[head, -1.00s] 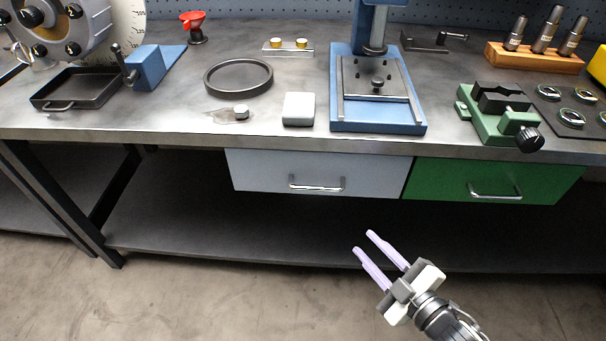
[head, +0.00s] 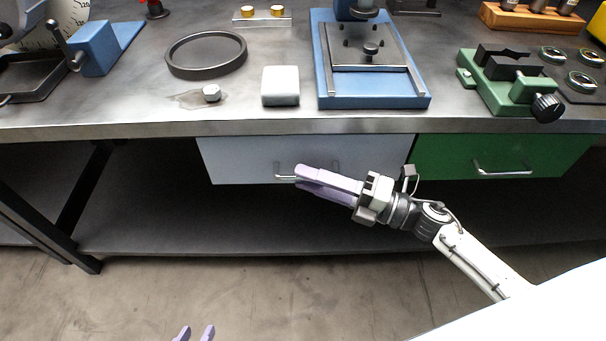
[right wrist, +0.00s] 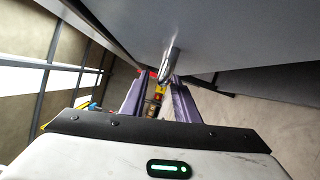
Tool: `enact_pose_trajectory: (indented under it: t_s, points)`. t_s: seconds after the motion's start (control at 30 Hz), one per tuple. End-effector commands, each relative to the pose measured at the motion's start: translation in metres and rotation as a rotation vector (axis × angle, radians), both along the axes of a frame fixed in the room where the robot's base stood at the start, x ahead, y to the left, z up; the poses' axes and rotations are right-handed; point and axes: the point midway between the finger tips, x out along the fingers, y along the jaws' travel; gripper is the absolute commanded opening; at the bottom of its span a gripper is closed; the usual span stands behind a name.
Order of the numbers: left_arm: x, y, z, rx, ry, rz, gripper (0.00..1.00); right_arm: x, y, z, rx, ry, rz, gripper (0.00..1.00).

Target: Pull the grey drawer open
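The grey drawer (head: 235,160) is under the bench top and looks shut. Its metal bar handle (head: 285,178) is partly hidden by my right gripper in the head view. My right gripper (head: 299,177) points left across the drawer front, its purple fingers at the handle. In the right wrist view the handle (right wrist: 170,66) lies at the gap between the fingertips (right wrist: 160,84). The fingers are apart and not closed on it. Only the fingertips of my left gripper (head: 196,333) show, at the bottom edge of the head view, apart and empty.
A green drawer (head: 445,160) is to the right of the grey one. The bench top (head: 130,110) overhangs above with a white block (head: 281,86), a black ring (head: 206,72) and a blue press stand (head: 370,101). A dark lower shelf (head: 170,235) lies below.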

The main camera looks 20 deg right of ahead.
Motion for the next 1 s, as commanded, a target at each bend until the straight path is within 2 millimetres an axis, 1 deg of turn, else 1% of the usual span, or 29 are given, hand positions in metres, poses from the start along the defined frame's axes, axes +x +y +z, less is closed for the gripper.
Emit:
enact_pose_trajectory:
  t_s: [0.03,0.2,0.47,0.57,0.63,1.0]
  points:
    - [0.0,0.0,0.0,0.0,0.0,0.0,0.31,0.004,0.005,0.001,0.002,0.0,0.0,0.28]
    - [0.001,0.0,0.0,0.001,-0.002,0.0,0.31,0.011,0.013,0.001,0.0,0.0,-0.001,0.28]
    - [0.002,0.001,0.001,0.002,-0.004,0.0,0.31,0.011,0.014,0.001,0.0,0.001,-0.001,0.28]
    - [0.002,0.001,0.001,0.002,-0.004,0.0,0.31,0.011,0.014,0.001,0.001,0.001,-0.001,0.13]
    - [0.002,0.001,0.001,0.002,-0.004,0.0,0.31,0.011,0.014,0.001,0.001,0.001,-0.001,0.01]
    - [0.003,0.001,0.001,0.002,-0.003,0.0,0.31,0.01,0.016,0.001,0.001,0.002,0.001,0.0]
